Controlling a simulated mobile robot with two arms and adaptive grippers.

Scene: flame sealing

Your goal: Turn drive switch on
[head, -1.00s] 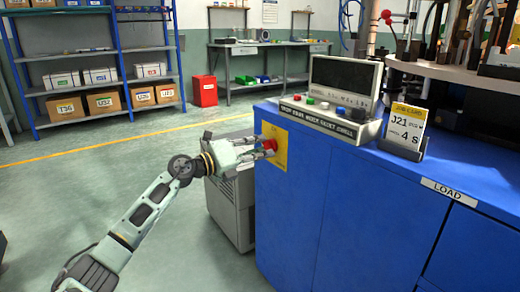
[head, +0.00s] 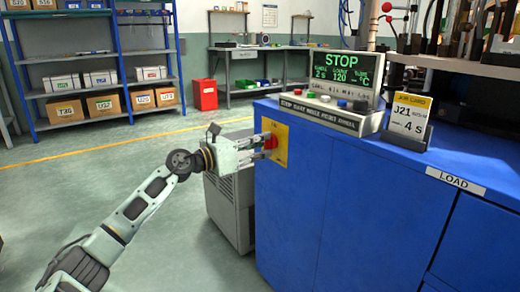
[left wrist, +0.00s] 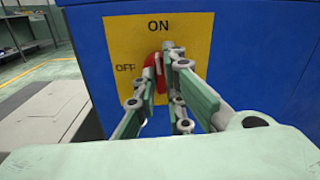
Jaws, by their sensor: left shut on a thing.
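The drive switch is a red rotary handle (head: 271,141) on a yellow plate (head: 281,150) on the side of the blue machine cabinet. In the left wrist view the red handle (left wrist: 153,68) stands nearly upright, its top under the word ON; OFF is printed to its left. My left gripper (head: 264,143) is shut on the handle, and its fingers (left wrist: 166,65) hide part of it. The display (head: 342,73) above is lit green and reads STOP. My right gripper is in neither view.
A button panel (head: 332,112) and a job card (head: 408,118) stand on the blue cabinet (head: 380,205). A grey unit (head: 229,205) stands on the floor close to my left arm. Shelves (head: 90,60) and a red bin (head: 204,92) are farther back.

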